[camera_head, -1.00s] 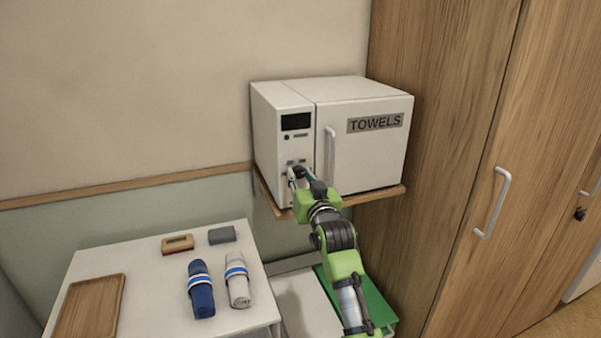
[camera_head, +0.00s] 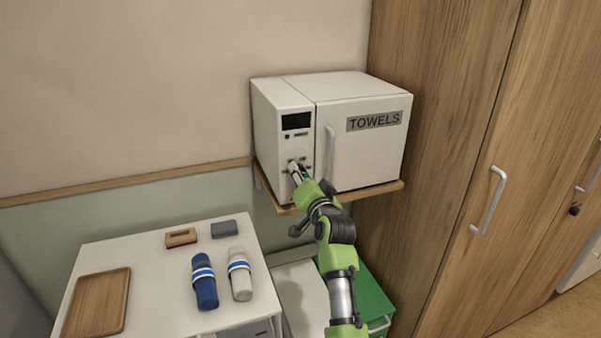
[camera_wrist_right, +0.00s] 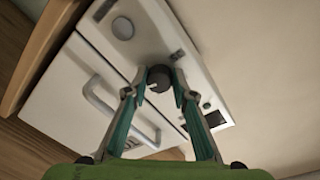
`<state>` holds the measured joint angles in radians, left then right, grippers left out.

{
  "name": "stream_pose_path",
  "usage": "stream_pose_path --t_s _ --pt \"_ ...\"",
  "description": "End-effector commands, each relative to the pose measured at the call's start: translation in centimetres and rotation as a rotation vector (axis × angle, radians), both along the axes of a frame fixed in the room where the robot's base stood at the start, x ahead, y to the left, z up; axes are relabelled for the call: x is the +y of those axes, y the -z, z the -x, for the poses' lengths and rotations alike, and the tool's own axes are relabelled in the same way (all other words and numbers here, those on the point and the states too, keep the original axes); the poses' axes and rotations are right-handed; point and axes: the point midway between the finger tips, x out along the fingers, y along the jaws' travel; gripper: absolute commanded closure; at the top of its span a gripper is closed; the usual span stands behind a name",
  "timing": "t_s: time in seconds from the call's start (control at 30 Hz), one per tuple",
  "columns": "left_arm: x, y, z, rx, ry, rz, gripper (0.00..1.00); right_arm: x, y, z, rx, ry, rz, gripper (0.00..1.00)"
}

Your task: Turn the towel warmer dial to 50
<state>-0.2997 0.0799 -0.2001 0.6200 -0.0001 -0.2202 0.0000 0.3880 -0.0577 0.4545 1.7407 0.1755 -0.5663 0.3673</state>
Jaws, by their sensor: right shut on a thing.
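The towel warmer (camera_head: 363,155) is a white box with a dark display and a door labelled TOWELS, on a wooden wall shelf. In the right wrist view its dark round dial (camera_wrist_right: 159,76) sits between the two fingers of my right gripper (camera_wrist_right: 158,88). The right gripper also shows at the lower front panel in the head view (camera_head: 296,170), where it covers the dial. It is shut on the dial. The dial's setting and the display reading cannot be read. My left gripper is not in view.
A green box (camera_head: 372,295) is below the shelf. A wooden wardrobe (camera_head: 455,130) stands at right.

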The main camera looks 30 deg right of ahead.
Motion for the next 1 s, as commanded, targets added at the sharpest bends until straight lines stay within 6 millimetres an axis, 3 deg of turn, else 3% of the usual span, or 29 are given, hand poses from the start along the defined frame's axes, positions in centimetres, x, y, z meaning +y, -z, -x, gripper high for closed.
stream_pose_path --t_s 0.43,0.47,0.5,0.53,1.0 --pt "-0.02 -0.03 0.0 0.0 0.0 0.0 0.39 0.12 0.48 -0.02 0.006 -0.003 -0.016 0.97" --pt "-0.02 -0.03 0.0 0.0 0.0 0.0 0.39 0.12 0.48 -0.02 0.006 -0.003 -0.016 0.71" --pt "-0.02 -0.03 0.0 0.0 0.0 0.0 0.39 0.13 0.47 -0.02 0.006 -0.003 -0.016 0.6" --pt "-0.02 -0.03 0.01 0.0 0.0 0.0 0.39 0.11 0.44 -0.02 0.005 -0.003 -0.014 0.59" --pt "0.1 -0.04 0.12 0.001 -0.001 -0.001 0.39 0.33 0.18 0.9 0.001 -0.001 -0.011 0.59"
